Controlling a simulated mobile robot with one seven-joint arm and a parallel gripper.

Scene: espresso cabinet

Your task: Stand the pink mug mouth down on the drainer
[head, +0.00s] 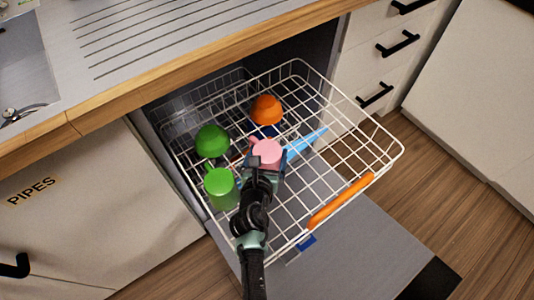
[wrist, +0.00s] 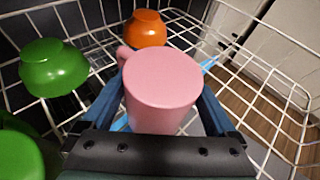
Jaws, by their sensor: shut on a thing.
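The pink mug (head: 266,151) is in the pulled-out white wire rack. It is mouth down, with its closed base facing up, and its handle shows at the left in the wrist view (wrist: 163,82). My gripper (wrist: 163,108) is shut on the mug, with one blue finger on each side of its body. Whether the mug's rim touches the rack wires is hidden. The drainer (head: 165,32) is the grooved grey surface on the counter at the top left, above the rack; nothing stands on its visible part.
A green bowl (head: 212,141), a green cup (head: 221,188) and an orange bowl (head: 266,109) stand close around the mug. A light blue utensil (head: 307,145) lies to its right. The wooden counter edge (head: 210,58) overhangs the rack's back. The rack's right side is mostly empty.

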